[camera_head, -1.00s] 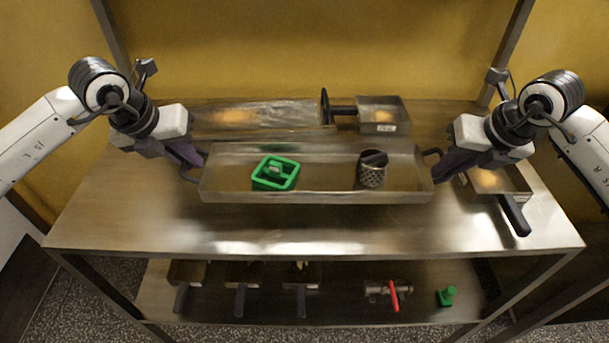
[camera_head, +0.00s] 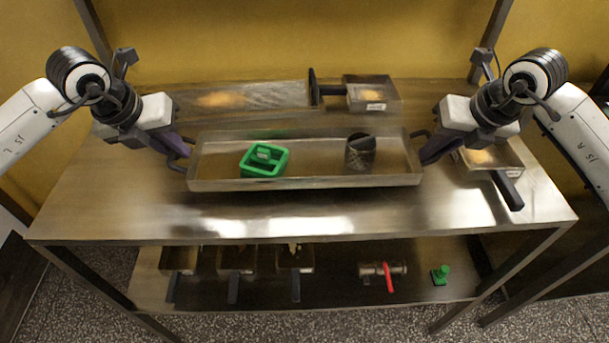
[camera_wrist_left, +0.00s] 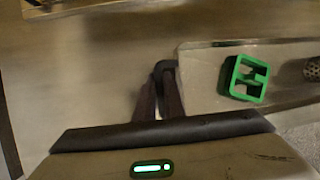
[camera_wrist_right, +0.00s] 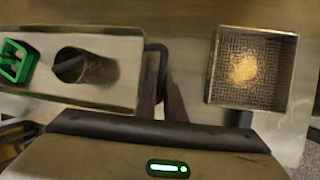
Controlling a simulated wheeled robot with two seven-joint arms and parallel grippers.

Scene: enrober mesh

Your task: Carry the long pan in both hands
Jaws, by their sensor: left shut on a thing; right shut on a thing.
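The long pan (camera_head: 305,181) is a shallow metal tray with a loop handle at each end. It looks level above the steel table, though the gap beneath is hard to judge. A green square frame (camera_head: 264,160) lies inside at left, and a dark perforated cup (camera_head: 360,152) stands inside at right. My left gripper (camera_head: 180,148) is shut on the pan's left handle (camera_wrist_left: 164,68). My right gripper (camera_head: 430,150) is shut on its right handle (camera_wrist_right: 161,68). The fingers partly hide both handles.
Behind the pan are a flat mesh tray (camera_head: 245,98) and a box with a black handle (camera_head: 370,94). Another handled mesh box (camera_head: 492,158) sits right of my right gripper. The table's front strip (camera_head: 300,222) is clear. A lower shelf (camera_head: 335,287) holds several items.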

